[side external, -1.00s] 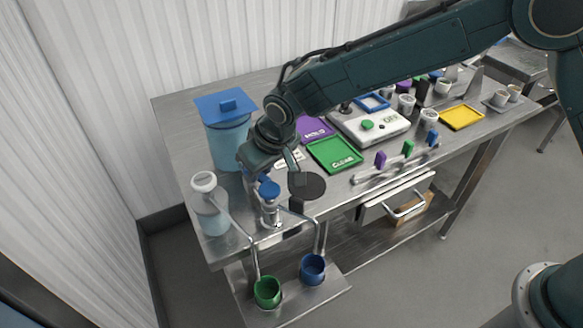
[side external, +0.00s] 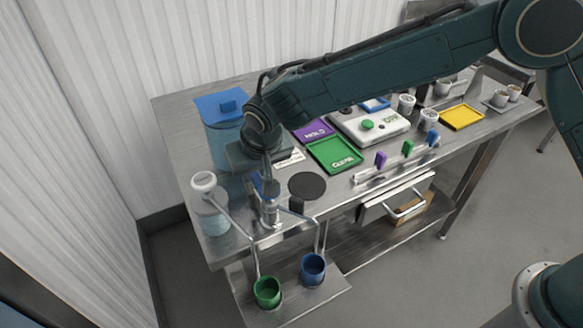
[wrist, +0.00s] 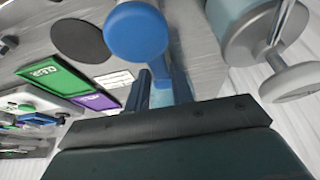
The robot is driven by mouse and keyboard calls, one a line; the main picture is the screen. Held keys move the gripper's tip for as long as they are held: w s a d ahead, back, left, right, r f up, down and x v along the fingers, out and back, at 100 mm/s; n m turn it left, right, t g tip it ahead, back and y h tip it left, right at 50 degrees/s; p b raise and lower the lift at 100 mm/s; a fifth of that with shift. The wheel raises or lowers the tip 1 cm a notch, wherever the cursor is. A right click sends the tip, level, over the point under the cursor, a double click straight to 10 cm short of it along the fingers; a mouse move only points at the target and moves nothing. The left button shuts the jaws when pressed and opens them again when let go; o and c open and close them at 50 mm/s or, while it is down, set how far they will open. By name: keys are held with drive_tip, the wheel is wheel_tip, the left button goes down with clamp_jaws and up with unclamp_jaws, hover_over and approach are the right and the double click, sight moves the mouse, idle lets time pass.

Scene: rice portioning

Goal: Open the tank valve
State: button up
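A blue round knob (side external: 271,188) tops a metal tap post at the table's front left corner. It also shows large at the top of the wrist view (wrist: 137,31). A blue-lidded, see-through tank (side external: 222,137) stands behind it. My gripper (wrist: 160,82) is close to the knob, its two fingers spread apart with a gap between them. The fingers reach behind the knob's head in the wrist view; I cannot tell whether they touch it. In the side view my wrist covers part of the tank.
A pale jar with a grey cap (side external: 207,201) stands left of the tap. A green cup (side external: 267,291) and a blue cup (side external: 313,267) sit on a lower shelf. A dark round disc (side external: 307,186), green tray (side external: 335,154) and purple tray (side external: 313,131) lie to the right.

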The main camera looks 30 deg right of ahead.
drive_tip(key=o, duration=0.3)
drive_tip(key=shift+s+r, duration=0.1)
drive_tip(key=shift+r, duration=0.05)
drive_tip(key=v, duration=1.3)
drive_tip(key=shift+r, duration=0.25)
